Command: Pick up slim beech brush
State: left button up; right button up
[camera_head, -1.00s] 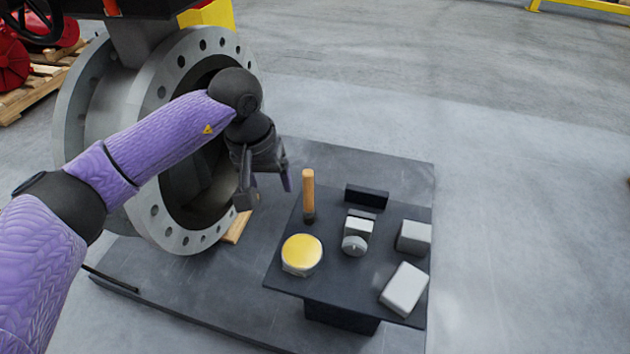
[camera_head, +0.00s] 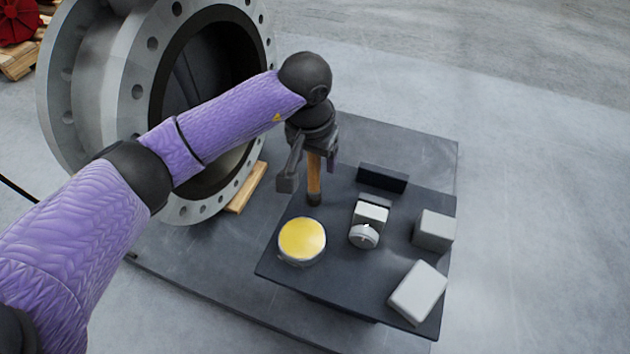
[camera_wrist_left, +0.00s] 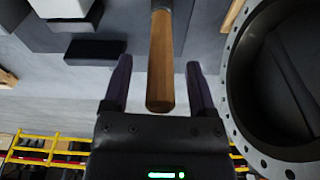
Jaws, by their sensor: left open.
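The slim beech brush (camera_head: 314,182) stands upright on the dark table, its wooden handle up and its dark end down. My left gripper (camera_head: 308,170) is open at the handle, with its fingers on either side of it in the head view. In the left wrist view the handle (camera_wrist_left: 161,62) reaches in between the two open fingers (camera_wrist_left: 158,85), with a gap visible on both sides. The top of the handle is partly hidden by the gripper in the head view. My right gripper is not in view.
The table (camera_head: 290,275) also holds a yellow-topped round tin (camera_head: 302,240), a grey device with a round dial (camera_head: 366,225), a black block (camera_head: 382,178) and two pale grey blocks (camera_head: 434,230) (camera_head: 417,292). A large flanged valve (camera_head: 135,95) stands close on the left.

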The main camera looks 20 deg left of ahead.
pick_arm(q)
jog(key=shift+r, duration=0.2)
grip_shut()
